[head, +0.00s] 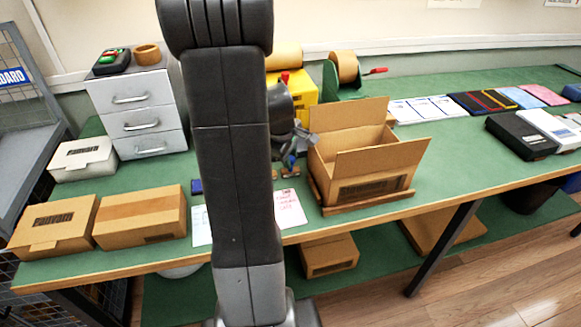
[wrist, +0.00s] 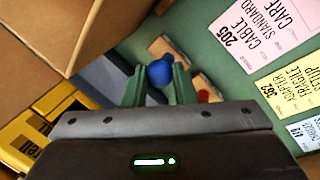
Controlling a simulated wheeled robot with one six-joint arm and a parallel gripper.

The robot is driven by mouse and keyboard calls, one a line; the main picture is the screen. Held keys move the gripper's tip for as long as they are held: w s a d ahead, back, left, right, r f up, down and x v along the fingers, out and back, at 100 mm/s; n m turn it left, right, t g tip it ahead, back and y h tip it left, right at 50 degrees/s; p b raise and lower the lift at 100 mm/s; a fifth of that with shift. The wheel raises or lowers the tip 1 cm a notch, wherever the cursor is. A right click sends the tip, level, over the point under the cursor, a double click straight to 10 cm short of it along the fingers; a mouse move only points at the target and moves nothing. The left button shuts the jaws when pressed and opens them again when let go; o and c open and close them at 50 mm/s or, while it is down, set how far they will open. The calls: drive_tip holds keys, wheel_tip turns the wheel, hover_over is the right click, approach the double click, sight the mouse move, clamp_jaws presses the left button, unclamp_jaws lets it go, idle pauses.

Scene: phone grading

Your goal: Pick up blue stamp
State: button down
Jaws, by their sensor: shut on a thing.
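In the wrist view the blue stamp (wrist: 160,73) shows as a round blue knob between the two green fingers of my gripper (wrist: 158,86). The fingers are shut on it. Its lower part is hidden, so I cannot tell whether it touches the table. In the head view my gripper (head: 292,158) is just left of the open cardboard box, low over the green table. My own arm covers much of the middle there, and the stamp is hard to make out.
An open cardboard box (head: 362,188) stands close right of my gripper. Labelled cards (wrist: 245,35) lie nearby on the table. A red-knobbed stamp (wrist: 204,96) is beside the fingers. A yellow machine (head: 305,88) stands behind. Closed boxes (head: 140,215) are at left.

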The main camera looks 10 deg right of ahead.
wheel_tip(320, 180, up, 10)
drive_tip(key=c, duration=1.7)
unclamp_jaws()
drive_tip(key=shift+c, duration=0.2)
drive_tip(key=c, duration=0.3)
drive_tip(key=shift+o, duration=0.6)
drive_tip(key=shift+p, duration=0.3)
drive_tip(key=shift+c, duration=0.3)
drive_tip(key=shift+a, duration=0.1)
